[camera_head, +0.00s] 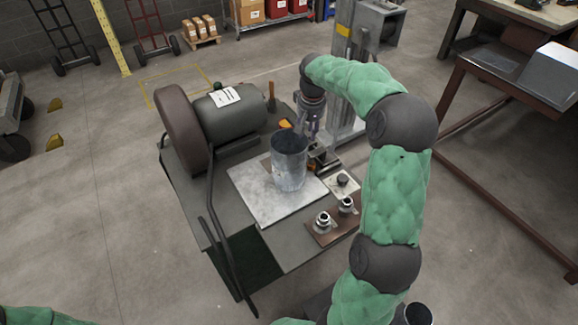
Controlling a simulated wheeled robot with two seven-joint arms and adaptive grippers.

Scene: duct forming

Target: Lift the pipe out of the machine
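The pipe (290,163) is a short grey metal cylinder with an open dark top. It stands upright on the pale metal plate (262,203) of the machine (232,118). My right gripper (304,134) points down at the pipe's upper right rim. Its fingertips are small and overlap the rim, so I cannot tell whether they touch or grip it. My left gripper is out of view; only a green piece of my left arm shows at the bottom left corner.
The machine's motor and dark round guard (183,130) stand left of the pipe. Knobs on a brown block (325,238) sit at its front right. A grey post (347,75) rises behind. A workbench (510,75) stands at the right.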

